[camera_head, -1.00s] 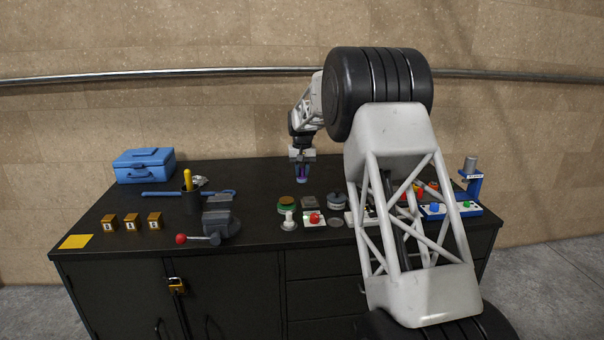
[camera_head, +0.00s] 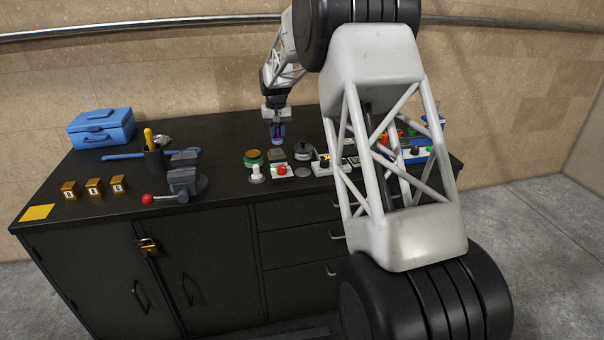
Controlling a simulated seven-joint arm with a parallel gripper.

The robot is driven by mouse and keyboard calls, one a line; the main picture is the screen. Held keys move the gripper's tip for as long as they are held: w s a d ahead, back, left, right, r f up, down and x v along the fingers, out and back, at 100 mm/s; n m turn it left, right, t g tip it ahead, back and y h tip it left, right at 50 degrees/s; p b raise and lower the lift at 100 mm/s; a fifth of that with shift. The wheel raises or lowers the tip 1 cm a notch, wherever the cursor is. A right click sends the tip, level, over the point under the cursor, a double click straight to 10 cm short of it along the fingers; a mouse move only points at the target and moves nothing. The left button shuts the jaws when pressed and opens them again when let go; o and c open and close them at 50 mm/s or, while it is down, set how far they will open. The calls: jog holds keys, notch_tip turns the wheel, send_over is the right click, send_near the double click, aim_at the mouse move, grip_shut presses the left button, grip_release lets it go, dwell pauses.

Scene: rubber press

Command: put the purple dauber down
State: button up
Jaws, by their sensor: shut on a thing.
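The purple dauber (camera_head: 277,131) is small and dark purple, upright in my gripper (camera_head: 276,122), which points down and is shut on it. They are over the back middle of the black bench, behind a square grey item and a green-topped round tin. The dauber's lower end is close to the bench top or to the items in front of it; I cannot tell whether it touches.
Near the dauber stand the green tin (camera_head: 253,159), a grey round tin (camera_head: 303,151), a white knob (camera_head: 256,174) and a red button box (camera_head: 282,171). A vise (camera_head: 186,180) and blue toolbox (camera_head: 101,129) are left. My arm hides part of the right side.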

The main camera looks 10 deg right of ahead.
jog(key=s+d+f, duration=0.3)
jog(key=s, duration=0.7)
jog(key=s+d+f+n, duration=0.1)
jog(key=s+d+f, duration=0.2)
jog(key=s, duration=0.8)
jog(key=shift+d, duration=0.5)
jog(key=shift+w, duration=0.1)
jog(key=w, duration=0.5)
jog(key=w+f, duration=0.1)
jog(key=w, duration=0.4)
jog(key=w+d, duration=0.1)
jog(key=w, duration=0.4)
jog(key=shift+w+f, duration=0.25)
jog(key=shift+w, duration=0.15)
jog(key=shift+f, duration=1.8)
jog(key=shift+f, duration=0.1)
jog(key=o, duration=0.9)
